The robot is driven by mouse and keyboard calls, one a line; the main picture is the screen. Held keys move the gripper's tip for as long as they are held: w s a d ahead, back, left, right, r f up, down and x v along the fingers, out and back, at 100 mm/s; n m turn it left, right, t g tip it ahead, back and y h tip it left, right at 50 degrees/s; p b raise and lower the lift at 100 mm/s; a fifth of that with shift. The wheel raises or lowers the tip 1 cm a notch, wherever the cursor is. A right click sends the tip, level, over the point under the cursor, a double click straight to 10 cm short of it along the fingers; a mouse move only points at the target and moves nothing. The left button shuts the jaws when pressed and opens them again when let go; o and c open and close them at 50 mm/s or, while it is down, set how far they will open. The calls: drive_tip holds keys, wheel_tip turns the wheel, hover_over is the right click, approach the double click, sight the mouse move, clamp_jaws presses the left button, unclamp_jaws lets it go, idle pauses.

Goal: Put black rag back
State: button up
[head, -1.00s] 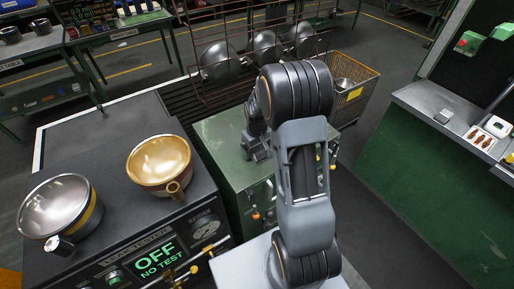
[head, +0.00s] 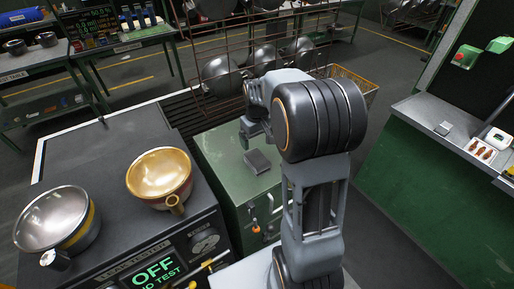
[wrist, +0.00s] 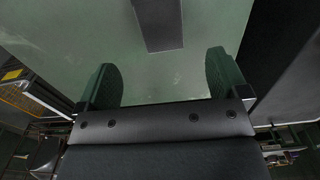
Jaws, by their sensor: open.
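The black rag (head: 257,161) is a flat dark grey rectangle lying on the green cabinet top (head: 217,150). It also shows in the wrist view (wrist: 158,24) at the top middle, beyond my fingertips, its upper end cut off by the frame. My gripper (wrist: 162,78) is open and empty, with a green pad on each side and bare green surface between them. In the head view my gripper (head: 246,138) is partly hidden by my arm, just behind the rag and apart from it.
Two pots, one gold (head: 158,173) and one silver (head: 53,218), stand on the leak tester (head: 110,130) at left. A wire rack (head: 235,85) with several dark pots stands behind the cabinet. A bench (head: 425,105) with small items is at right.

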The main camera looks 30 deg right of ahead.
drive_tip(key=s+a+r+t, duration=0.1)
drive_tip(key=s+a+r, duration=0.1)
drive_tip(key=s, duration=0.3)
drive_tip(key=s+a+r+t, duration=0.1)
drive_tip(key=s+a+r, duration=0.1)
drive_tip(key=s+a, duration=0.2)
drive_tip(key=s+a+r+m+t, duration=0.1)
drive_tip(key=s+a+r+t, duration=0.1)
drive_tip(key=s, duration=0.5)
drive_tip(key=shift+a+r, duration=0.45)
drive_tip(key=shift+a, duration=0.3)
